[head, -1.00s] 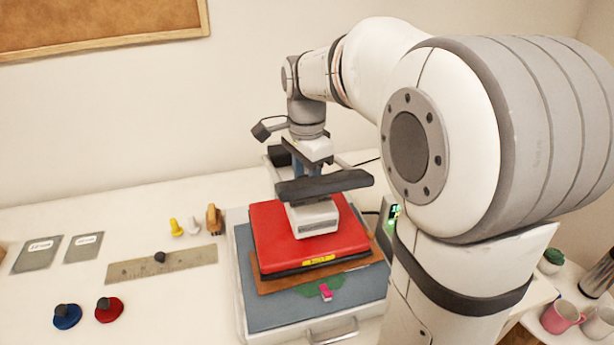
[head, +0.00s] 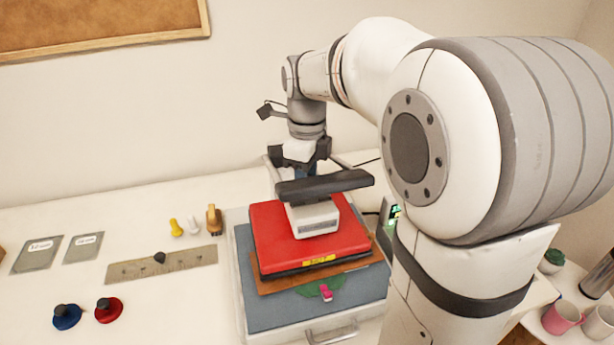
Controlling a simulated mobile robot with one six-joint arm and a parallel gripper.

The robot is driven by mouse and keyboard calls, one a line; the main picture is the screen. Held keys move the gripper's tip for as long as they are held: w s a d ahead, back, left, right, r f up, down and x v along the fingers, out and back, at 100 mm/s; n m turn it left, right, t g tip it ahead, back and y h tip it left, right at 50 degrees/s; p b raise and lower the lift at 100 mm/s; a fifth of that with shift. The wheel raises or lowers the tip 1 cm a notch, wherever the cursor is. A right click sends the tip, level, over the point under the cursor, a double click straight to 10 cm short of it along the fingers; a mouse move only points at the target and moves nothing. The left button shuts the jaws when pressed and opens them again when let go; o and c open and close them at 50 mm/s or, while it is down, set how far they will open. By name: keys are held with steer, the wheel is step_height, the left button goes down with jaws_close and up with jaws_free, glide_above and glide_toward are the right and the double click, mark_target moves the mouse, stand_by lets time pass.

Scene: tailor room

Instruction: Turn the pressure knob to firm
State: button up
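The heat press stands on the table, with a red upper plate (head: 268,240), a black handle bar (head: 325,186) and a light grey block (head: 314,220) below the bar. My gripper (head: 305,170) points down just behind the bar, over the back of the press. The bar hides its fingertips, so I cannot see whether they touch or hold anything. No pressure knob can be made out clearly; that spot is covered by the bar and my gripper.
A small lit display (head: 394,214) is at the right of the press, partly behind my arm. Left on the table are a ruler (head: 190,261), a blue knobbed piece (head: 67,318), a red knobbed piece (head: 109,311) and grey cards (head: 38,256). Mugs (head: 562,317) stand at far right.

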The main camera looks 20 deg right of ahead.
steer(key=shift+m, duration=2.2)
steer(key=o, duration=1)
steer(key=shift+r, duration=0.1)
step_height(320, 180, up, 8)
steer(key=shift+f, duration=0.2)
